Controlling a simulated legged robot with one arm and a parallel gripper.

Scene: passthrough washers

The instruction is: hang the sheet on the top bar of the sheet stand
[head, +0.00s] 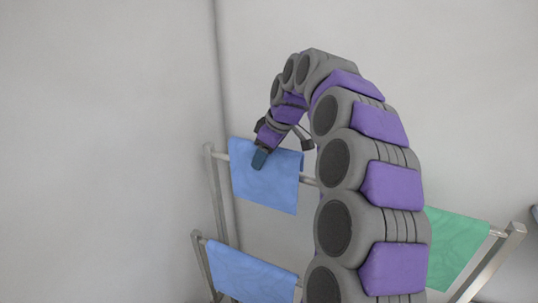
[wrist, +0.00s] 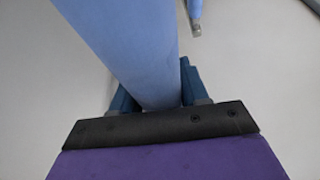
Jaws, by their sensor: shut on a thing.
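A blue sheet (head: 268,187) is at the left part of the sheet stand's top bar (head: 308,181). Its upper edge shows above the bar line; I cannot tell whether it is draped over the bar or in front of it. My gripper (head: 260,158) is at the sheet's upper left part, pointing down, shut on the sheet. In the wrist view the same sheet (wrist: 135,45) runs between the two fingers (wrist: 155,92) and covers much of the view. The stand's left post (head: 216,195) shows; the bar's middle is hidden behind my arm.
A green sheet (head: 455,243) hangs near the right end of the top bar, beside the right post (head: 497,260). A second blue sheet (head: 250,274) hangs on a lower bar at the front left. Plain walls stand behind. My arm hides the stand's middle.

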